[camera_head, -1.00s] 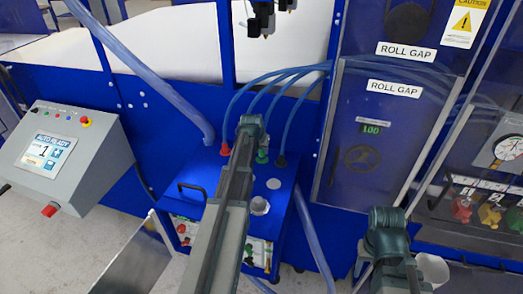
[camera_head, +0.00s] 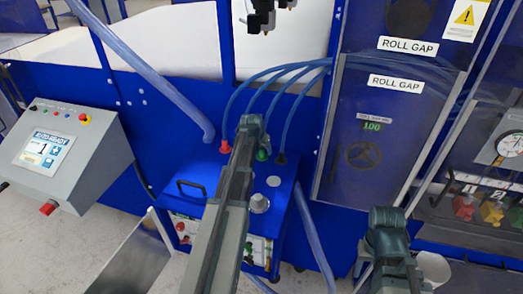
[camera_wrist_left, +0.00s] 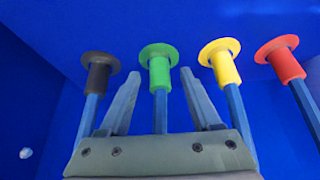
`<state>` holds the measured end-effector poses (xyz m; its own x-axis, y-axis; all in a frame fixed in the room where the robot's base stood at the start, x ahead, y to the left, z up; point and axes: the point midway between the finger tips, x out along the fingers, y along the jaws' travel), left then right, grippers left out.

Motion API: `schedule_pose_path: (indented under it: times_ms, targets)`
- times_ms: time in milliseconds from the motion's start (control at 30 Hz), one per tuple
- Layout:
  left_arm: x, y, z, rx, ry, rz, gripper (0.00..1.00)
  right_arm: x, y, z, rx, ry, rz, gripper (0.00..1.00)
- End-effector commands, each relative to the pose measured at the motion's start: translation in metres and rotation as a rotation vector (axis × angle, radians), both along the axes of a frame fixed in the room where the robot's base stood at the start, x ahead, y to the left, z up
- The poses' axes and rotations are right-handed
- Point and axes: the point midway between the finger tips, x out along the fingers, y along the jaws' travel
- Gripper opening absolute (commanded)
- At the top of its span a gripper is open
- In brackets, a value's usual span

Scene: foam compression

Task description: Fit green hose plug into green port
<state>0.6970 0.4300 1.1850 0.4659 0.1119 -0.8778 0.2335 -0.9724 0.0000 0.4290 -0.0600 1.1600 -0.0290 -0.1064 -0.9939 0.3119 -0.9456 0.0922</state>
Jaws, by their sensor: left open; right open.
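In the left wrist view the green hose plug (camera_wrist_left: 158,70), a green collar with a wide round flange on a blue hose, stands between the fingers of my left gripper (camera_wrist_left: 157,78). The fingers are open, one on each side of it, with a gap visible on both sides. In the head view a green plug or fitting (camera_head: 262,155) shows on top of the blue box, just right of my left arm; my left gripper's fingers are hidden there. I cannot tell the green port apart from the plug's flange. My right arm is at the lower right; its gripper is hidden.
Black (camera_wrist_left: 100,70), yellow (camera_wrist_left: 220,60) and red (camera_wrist_left: 280,58) plugs with blue hoses stand close beside the green one. A blue box (camera_head: 195,200) has a black handle. A grey control panel (camera_head: 70,150) is at left, a blue cabinet (camera_head: 350,190) at right.

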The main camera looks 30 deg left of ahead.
Motion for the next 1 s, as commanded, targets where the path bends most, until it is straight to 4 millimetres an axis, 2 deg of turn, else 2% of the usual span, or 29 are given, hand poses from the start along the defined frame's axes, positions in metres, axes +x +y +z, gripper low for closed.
schedule_pose_path:
  times_ms: [267,700,1000]
  targets:
    - [-0.006,-0.001,0.013,0.000,0.000,0.000,0.65,0.000,0.000,0.013,0.000,-0.001,0.007,0.50]
    - [-0.032,-0.008,0.064,0.000,0.000,0.001,0.65,0.000,0.000,0.063,0.001,0.000,-0.014,0.50]
    - [-0.035,-0.008,0.066,0.000,0.000,0.000,0.65,0.000,0.000,0.066,0.001,-0.001,-0.020,0.50]
